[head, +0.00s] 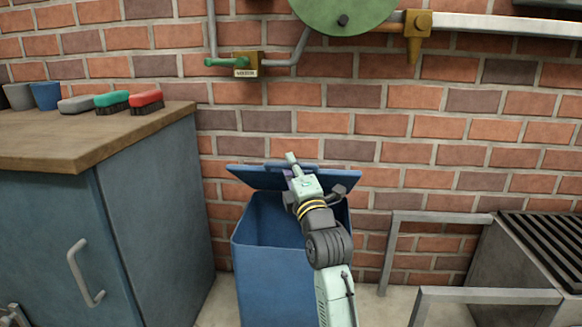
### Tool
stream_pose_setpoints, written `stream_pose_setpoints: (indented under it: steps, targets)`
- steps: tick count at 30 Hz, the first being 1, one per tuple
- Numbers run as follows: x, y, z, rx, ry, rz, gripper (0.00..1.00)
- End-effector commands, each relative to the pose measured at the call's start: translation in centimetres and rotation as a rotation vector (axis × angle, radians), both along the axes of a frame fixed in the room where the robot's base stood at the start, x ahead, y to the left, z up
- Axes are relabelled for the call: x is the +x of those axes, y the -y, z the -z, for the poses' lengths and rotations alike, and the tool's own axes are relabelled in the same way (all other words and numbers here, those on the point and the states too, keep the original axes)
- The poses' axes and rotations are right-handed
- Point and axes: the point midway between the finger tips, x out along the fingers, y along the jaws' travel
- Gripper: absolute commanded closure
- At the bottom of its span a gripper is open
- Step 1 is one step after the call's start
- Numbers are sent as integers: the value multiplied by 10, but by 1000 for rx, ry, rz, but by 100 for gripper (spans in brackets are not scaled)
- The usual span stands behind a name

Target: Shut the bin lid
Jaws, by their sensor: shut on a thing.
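The blue bin (272,285) stands on the floor against the brick wall, to the right of the cabinet. Its blue lid (253,177) is up at the back and tilted, so the bin's mouth is open at the front. A bar-like handle (308,167) shows along the lid's top edge. My gripper (293,168) is at the lid's upper edge, shut on the handle. My wrist and arm cross in front of the bin and hide its right side and part of the lid. The fingertips are small and partly hidden.
A blue-grey cabinet (160,210) with a wooden top stands close on the left, with brushes (146,102) and cups (45,96) on it. A metal frame (440,217) and a slatted grate (548,243) are on the right. Pipes (480,24) run along the wall above.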

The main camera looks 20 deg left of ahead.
Motion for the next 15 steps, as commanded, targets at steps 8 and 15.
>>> stream_pose_setpoints:
  steps: [8, 15]
  targets:
    - [-1, 0, -3, 5, 5, -2, 100]
    - [-1, 0, -2, 3, 4, -1, 74]
